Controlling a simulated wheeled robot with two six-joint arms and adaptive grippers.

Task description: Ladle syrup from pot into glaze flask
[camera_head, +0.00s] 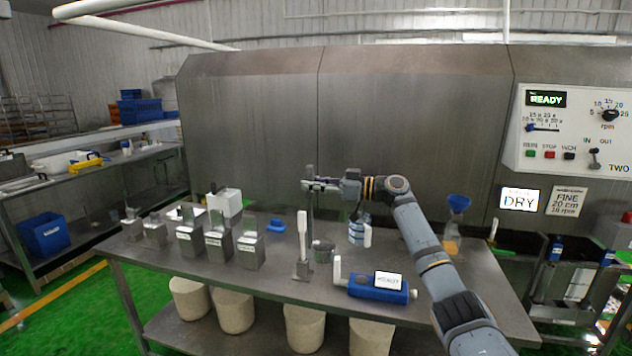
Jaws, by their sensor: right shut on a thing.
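My right gripper (318,186) is shut on the upper part of an upright, dark grey handle (311,210), which looks like the ladle's. The handle's lower end comes down at a small grey metal pot (323,252) on the steel table. I cannot tell whether the ladle's bowl is inside the pot, and no syrup can be made out. A flask (452,243) with amber content stands at the table's right, with a blue funnel (458,204) above it; it looks like the glaze flask. My left gripper is not in view.
Labelled metal containers (190,243) line the table's left. A white-handled tool in a metal stand (302,270) and a blue crank device (378,288) are in front of the pot. A blue-and-white jug (357,232) stands between pot and flask. Steel drum housing (415,130) rises behind.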

